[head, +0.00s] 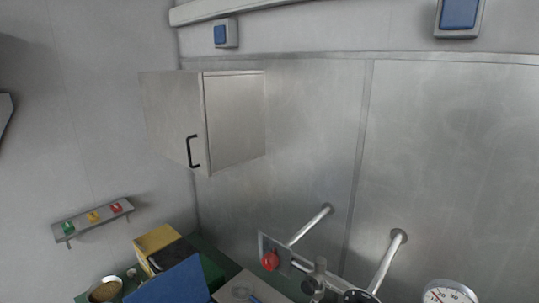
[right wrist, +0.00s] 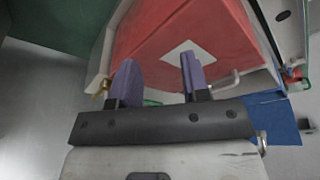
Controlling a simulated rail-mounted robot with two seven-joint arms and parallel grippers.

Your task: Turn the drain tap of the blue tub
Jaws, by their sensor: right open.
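My right gripper (right wrist: 158,88) shows in the right wrist view with its two purple fingers apart and nothing between them. Beyond the fingers is a red surface with a pale square. A blue piece (right wrist: 280,122) shows right of the gripper, partly hidden; I cannot tell if it is the blue tub. A small brass-coloured fitting (right wrist: 103,87) is just left of the left finger; I cannot tell if it is the drain tap. In the head view a blue slanted panel (head: 172,282) is cut off by the bottom edge. Neither gripper shows in the head view.
In the head view, a grey wall cabinet (head: 235,120) with a black handle juts out. Metal pipes (head: 388,262), a red knob (head: 270,261) and a gauge (head: 448,294) are low right. A shelf (head: 92,219) with coloured items is on the left wall.

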